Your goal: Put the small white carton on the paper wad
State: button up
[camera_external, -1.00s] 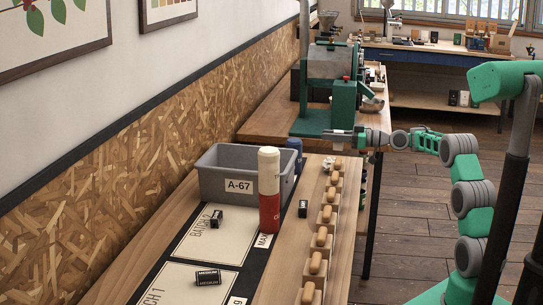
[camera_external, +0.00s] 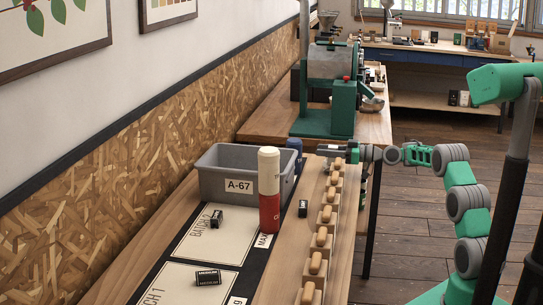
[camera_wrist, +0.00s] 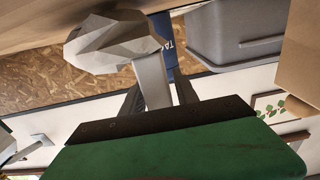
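My gripper (camera_external: 326,150) is over the far end of the near table, beside the row of wooden blocks. In the wrist view, its dark fingers (camera_wrist: 158,88) are on both sides of a pale, flat-sided piece, which looks like the small white carton (camera_wrist: 152,80); the gripper seems shut on it. The paper wad (camera_wrist: 105,42), grey-white and faceted, is just past the carton's end in the wrist view. The carton overlaps the wad's edge in that picture; I cannot tell whether they touch. In the external view the wad is mostly hidden by the gripper.
A grey bin (camera_external: 226,182) labelled A-67 and a tall white-and-red cylinder (camera_external: 269,190) stand left of the gripper. Wooden blocks with tan pieces (camera_external: 322,238) line the right edge. Small black boxes (camera_external: 303,208) lie about.

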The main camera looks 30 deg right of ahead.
jog(key=shift+o, duration=0.8)
jog(key=shift+r, duration=0.1)
jog(key=shift+s+d+r, duration=0.1)
jog(key=shift+d, duration=0.05)
jog(key=v, duration=0.7)
jog(key=shift+s+d, duration=0.1)
jog(key=shift+s, duration=0.05)
